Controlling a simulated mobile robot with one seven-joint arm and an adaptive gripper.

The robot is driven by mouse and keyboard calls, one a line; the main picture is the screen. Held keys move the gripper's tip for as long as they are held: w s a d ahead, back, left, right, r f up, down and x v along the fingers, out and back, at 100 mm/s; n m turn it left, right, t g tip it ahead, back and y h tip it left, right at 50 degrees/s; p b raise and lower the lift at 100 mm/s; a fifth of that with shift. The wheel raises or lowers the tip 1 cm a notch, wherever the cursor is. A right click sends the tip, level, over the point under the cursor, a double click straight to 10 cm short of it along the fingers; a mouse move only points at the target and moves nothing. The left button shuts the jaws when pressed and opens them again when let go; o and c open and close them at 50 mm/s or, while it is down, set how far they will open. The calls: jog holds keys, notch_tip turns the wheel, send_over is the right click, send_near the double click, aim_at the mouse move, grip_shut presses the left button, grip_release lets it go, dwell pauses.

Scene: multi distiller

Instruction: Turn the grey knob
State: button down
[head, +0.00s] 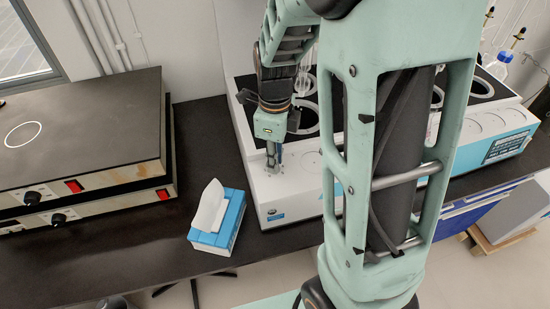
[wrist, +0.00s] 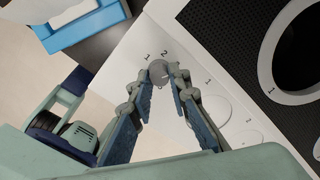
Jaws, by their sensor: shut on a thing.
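The grey knob (wrist: 157,70) is a small round disc on the white top of the distiller (head: 285,185), near its left front corner, with the printed numbers 1 and 2 beside it. In the wrist view my gripper (wrist: 163,76) has its two fingertips on either side of the knob, shut on it. In the head view my gripper (head: 272,165) reaches down to the distiller's top at that corner. The knob itself is hidden there behind the fingers.
A blue and white tissue box (head: 215,220) stands on the dark bench (head: 120,262), left of the distiller. Two stacked hot plates (head: 85,125) with black knobs and red switches stand further left. Black round wells (head: 483,88) lie behind on the distiller.

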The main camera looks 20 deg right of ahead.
jog(key=c, duration=1.8)
grip_release()
jog(key=shift+r, duration=0.1)
notch_tip(320, 180, up, 12)
jog(key=shift+f, duration=0.1)
jog(key=shift+d, duration=0.15)
